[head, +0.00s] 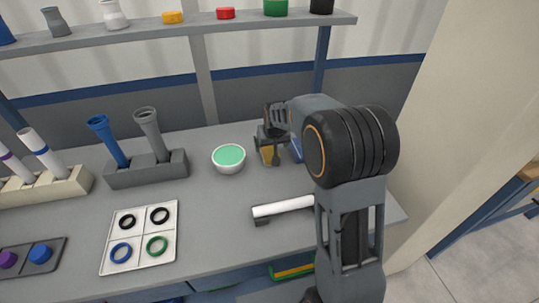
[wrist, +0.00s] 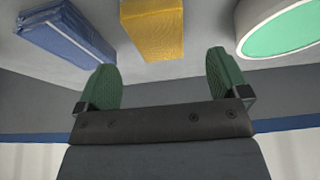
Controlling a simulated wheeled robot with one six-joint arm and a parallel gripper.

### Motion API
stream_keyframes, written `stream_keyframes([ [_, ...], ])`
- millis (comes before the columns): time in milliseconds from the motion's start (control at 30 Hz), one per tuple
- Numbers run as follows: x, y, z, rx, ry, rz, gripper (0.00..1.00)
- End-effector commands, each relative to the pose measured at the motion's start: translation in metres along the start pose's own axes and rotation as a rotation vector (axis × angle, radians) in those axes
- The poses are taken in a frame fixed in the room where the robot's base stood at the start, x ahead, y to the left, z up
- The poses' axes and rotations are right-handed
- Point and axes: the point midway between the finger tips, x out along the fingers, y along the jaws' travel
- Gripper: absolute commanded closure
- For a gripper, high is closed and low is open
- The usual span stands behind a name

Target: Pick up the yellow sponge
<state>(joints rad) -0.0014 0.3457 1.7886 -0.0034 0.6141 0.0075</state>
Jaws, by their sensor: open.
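The yellow sponge (head: 266,156) lies on the grey table, partly hidden by my gripper in the head view. In the wrist view the yellow sponge (wrist: 152,29) shows at the top middle, ahead of and roughly between the fingertips. My gripper (head: 268,143) is over the back right part of the table, at the sponge. In the wrist view my gripper (wrist: 163,62) is open, with its two green-padded fingers apart and nothing between them. I cannot tell the exact gap between the fingertips and the sponge.
A blue folded item (wrist: 66,32) lies to one side of the sponge, and a white bowl with green content (head: 229,158) stands on the other. A white pipe (head: 283,207) lies in front. A grey rack (head: 147,170) with two pipes and a ring tray (head: 139,236) are left.

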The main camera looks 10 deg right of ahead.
Motion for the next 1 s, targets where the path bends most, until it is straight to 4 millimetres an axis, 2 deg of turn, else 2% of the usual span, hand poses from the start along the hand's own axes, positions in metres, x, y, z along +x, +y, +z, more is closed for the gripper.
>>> stream_keyframes([
  [267,0.018,-0.001,0.0,-0.003,-0.002,-0.001,0.06],
  [633,0.061,0.001,-0.002,-0.004,-0.002,-0.001,0.06],
  [1000,0.066,0.001,-0.002,-0.004,0.0,-0.001,0.06],
])
